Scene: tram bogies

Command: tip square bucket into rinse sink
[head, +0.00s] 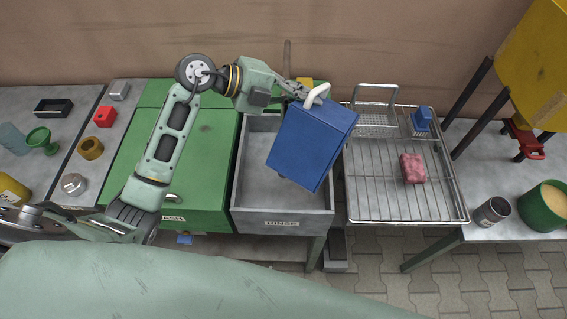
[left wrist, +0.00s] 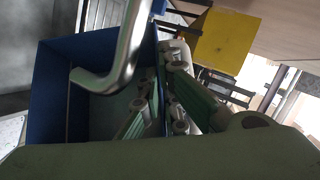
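The blue square bucket (head: 312,145) hangs tilted in the air above the right part of the grey sink (head: 250,165), which is labelled RINSE. My left gripper (head: 298,92) is at the bucket's upper edge. In the left wrist view, its fingers (left wrist: 165,105) sit on either side of the bucket's wall (left wrist: 50,85), closed on it. A pale curved bar (head: 316,95) shows by the bucket's top. My right gripper is not in view.
A wire drain rack (head: 370,190) with a pink sponge (head: 412,168) stands right of the sink. A green lidded unit (head: 205,165) stands left of it. A brown upright pipe (head: 287,55) rises behind the sink. The sink's visible floor is bare.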

